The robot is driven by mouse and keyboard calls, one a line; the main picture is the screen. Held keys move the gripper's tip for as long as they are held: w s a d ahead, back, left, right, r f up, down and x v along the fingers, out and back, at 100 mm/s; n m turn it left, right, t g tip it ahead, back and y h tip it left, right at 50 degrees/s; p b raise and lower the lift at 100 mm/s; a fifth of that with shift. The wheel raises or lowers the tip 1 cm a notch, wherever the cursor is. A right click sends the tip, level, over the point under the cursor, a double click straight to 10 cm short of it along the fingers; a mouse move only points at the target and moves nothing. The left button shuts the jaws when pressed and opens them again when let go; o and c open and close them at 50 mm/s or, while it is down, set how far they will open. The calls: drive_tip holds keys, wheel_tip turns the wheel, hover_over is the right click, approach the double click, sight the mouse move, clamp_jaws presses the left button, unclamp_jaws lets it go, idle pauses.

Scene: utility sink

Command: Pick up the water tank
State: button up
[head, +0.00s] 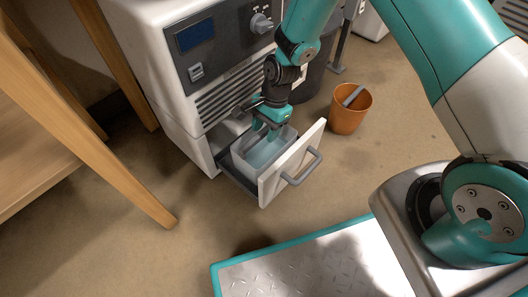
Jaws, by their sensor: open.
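The water tank (243,158) is a pale, open-topped box with a bluish inside. It sits in the pulled-out drawer (289,163) at the bottom of a white machine. The drawer has a white front and a grey handle. My gripper (265,133) points down over the tank from above. Its teal fingers are open, with their tips at or just inside the tank's top opening. I cannot tell whether a finger touches the tank wall. The gripper and wrist hide the tank's far edge.
The white machine (150,45) with a dark control panel stands behind the drawer. An orange bucket (347,119) stands on the floor to the right. A wooden table (120,178) is at the left. The floor between the table and the drawer is clear.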

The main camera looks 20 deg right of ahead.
drive_tip(key=b+x, duration=0.1)
drive_tip(key=x, duration=0.2)
drive_tip(key=shift+r, duration=0.1)
clamp_jaws()
idle(1.3)
